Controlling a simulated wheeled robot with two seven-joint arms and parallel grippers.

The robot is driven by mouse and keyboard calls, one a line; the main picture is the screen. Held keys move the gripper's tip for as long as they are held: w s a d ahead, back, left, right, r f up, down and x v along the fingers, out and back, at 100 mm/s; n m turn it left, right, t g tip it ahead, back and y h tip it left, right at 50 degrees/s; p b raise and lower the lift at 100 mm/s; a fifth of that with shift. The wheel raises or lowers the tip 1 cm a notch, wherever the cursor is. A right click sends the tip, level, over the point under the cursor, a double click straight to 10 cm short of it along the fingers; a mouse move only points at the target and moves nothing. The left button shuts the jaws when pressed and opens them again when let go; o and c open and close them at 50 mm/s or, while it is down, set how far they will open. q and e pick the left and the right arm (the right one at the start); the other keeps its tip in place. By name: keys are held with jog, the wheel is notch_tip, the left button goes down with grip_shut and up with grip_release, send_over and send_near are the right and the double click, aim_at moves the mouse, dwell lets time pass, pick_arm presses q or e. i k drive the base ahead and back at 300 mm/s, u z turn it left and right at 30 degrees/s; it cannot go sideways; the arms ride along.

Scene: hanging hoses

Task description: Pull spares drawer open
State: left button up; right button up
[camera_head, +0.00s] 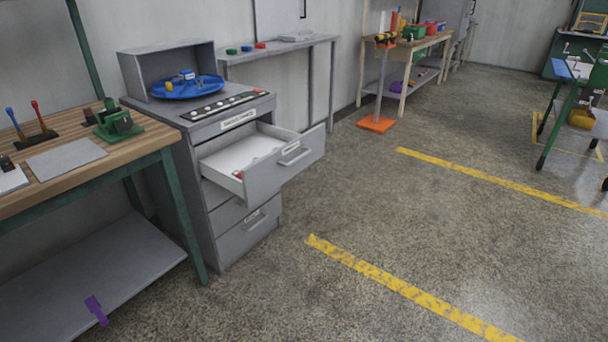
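A grey drawer cabinet (183,180) stands against the wall, left of the middle. Its upper drawer (285,164) is pulled well out toward the right, with a bar handle and a small label on its front. The open drawer has a white inside and a small red item near its front left corner. A lower drawer (249,235) with a handle and label is shut. The labels are too small to read, so I cannot tell which drawer is the spares drawer. Neither of my grippers is in view.
A wooden-topped workbench (150,143) with green legs stands close left of the cabinet. A blue round tray (188,91) sits on the cabinet top. An orange-based stand (376,123) is farther back. The floor right of the drawer, with yellow lines (390,283), is clear.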

aim_at(234, 149)
jog(key=z, duration=0.75)
jog(key=i, duration=0.9)
jog(key=z, duration=0.35)
jog(key=i, duration=1.1)
jog(key=u, duration=1.05)
jog(key=i, duration=0.4)
jog(key=u, duration=0.5)
